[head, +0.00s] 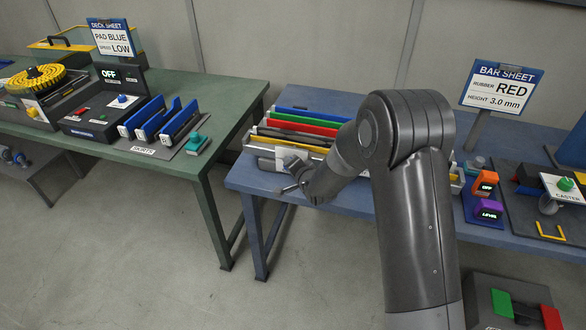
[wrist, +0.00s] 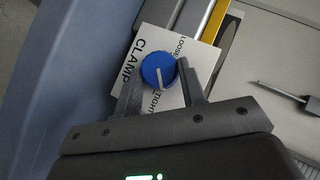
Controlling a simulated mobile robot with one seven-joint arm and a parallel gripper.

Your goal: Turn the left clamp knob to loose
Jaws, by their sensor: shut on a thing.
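The left clamp knob (wrist: 153,67) is round and blue with a white pointer line, on a white plate (wrist: 178,98) marked CLAMP, LOOSE and TIGHT. In the wrist view its pointer line runs down, toward the TIGHT side; LOOSE is at the upper right. My gripper (wrist: 159,70) has one finger on each side of the knob and is shut on it. In the head view my gripper (head: 297,176) is at the left end of the blue table, and the knob is hidden there.
A rack of coloured bars (head: 305,128) stands just behind my gripper. A tool with a thin tip (wrist: 290,97) lies on the pale surface at right in the wrist view. A BAR SHEET sign (head: 500,88) and switches (head: 485,185) are farther right on the blue table (head: 242,178).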

